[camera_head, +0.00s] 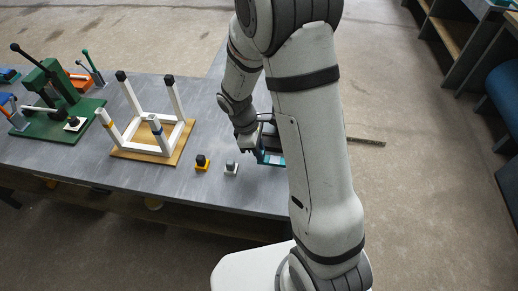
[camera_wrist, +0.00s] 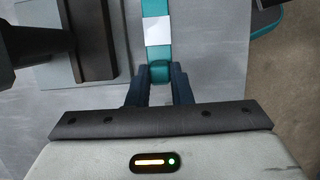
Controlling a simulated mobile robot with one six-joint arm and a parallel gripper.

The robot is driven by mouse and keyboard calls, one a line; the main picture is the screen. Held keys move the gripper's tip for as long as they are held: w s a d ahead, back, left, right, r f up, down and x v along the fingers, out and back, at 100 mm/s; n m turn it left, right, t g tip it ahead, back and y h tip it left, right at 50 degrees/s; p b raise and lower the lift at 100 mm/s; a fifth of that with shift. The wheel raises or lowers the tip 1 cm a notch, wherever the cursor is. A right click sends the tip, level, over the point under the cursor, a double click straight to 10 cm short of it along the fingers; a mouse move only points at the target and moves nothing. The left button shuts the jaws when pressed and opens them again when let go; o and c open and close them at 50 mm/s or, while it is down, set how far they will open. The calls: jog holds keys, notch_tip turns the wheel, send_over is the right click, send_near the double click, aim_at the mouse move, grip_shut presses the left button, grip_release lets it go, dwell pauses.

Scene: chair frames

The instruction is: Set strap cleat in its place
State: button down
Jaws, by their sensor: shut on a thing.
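In the wrist view, a small teal block (camera_wrist: 160,71), likely the strap cleat, sits between the two dark fingertips of my gripper (camera_wrist: 161,82). My gripper is shut on it. A teal strap (camera_wrist: 157,10) with a white patch (camera_wrist: 158,32) runs from it towards the top of the picture; whether they are joined is unclear. In the head view my gripper (camera_head: 249,146) is low at the table's right part, and my arm hides much of what is around it. The upturned chair frame (camera_head: 160,148), with white legs and dark caps, stands on a wooden board (camera_head: 125,154) to the left.
A yellow block with a black top (camera_head: 202,163) and a white block with a dark top (camera_head: 231,169) stand near the grey table's (camera_head: 80,165) front edge. A green press fixture (camera_head: 55,100) is at the left. In the wrist view, a dark block (camera_wrist: 95,40) is at the left.

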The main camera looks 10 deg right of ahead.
jog(key=shift+w, duration=0.1)
dwell(0.3)
jog(key=shift+w+d+p, duration=0.2)
jog(key=shift+w+d, duration=0.45)
jog(key=shift+w, duration=0.85)
jog(key=shift+w+d+p, duration=0.25)
jog(key=shift+w+d, duration=0.35)
jog(key=shift+w, duration=0.85)
jog(key=shift+w+d+p, duration=0.2)
jog(key=shift+w+d, duration=0.45)
jog(key=shift+w, duration=0.85)
jog(key=shift+f, duration=0.2)
jog(key=shift+f+b, duration=0.45)
jog(key=shift+b, duration=0.05)
jog(key=c, duration=1.2)
grip_release()
jog(key=shift+o, duration=0.4)
jog(key=shift+o, duration=1.1)
